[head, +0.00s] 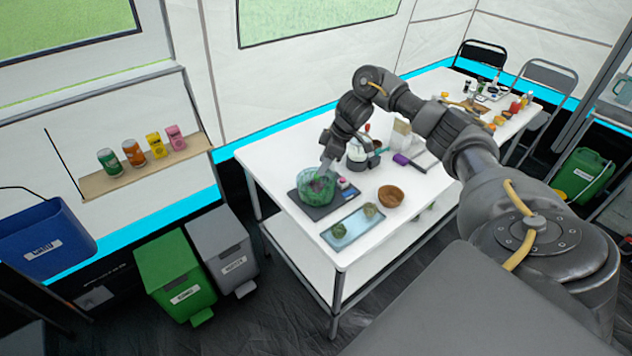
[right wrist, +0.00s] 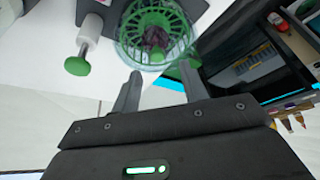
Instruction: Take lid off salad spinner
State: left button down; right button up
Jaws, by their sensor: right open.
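The salad spinner (head: 318,194) is a clear and green round bowl on a dark flat base on the white table. In the right wrist view the spinner (right wrist: 133,22) shows its green slatted basket, with something dark purplish in the middle. I cannot tell whether a clear lid covers it. My right gripper (head: 325,164) is at the top of the spinner in the head view. In the right wrist view the right gripper (right wrist: 160,84) has its fingers apart with nothing between them, near the spinner's rim. Touch cannot be told. My left gripper is not in view.
A blue-grey tray (head: 356,227) with green items and a brown bowl (head: 390,196) stand near the spinner. A kettle-like pot (head: 361,156) stands behind. A white cylinder with a green disc (right wrist: 77,66) lies beside the spinner. The table's front left corner is clear.

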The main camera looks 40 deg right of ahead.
aim_at(317, 178)
jog(key=shift+w+a+f+p, duration=0.1)
jog(key=shift+f+p, duration=0.2)
jog(key=shift+f, duration=0.05)
jog(key=p+x, duration=0.1)
jog(key=x, duration=0.3)
jog(key=shift+w+f, duration=0.15)
jog(key=shift+f, duration=0.1)
jog(key=shift+c, duration=0.2)
grip_shut()
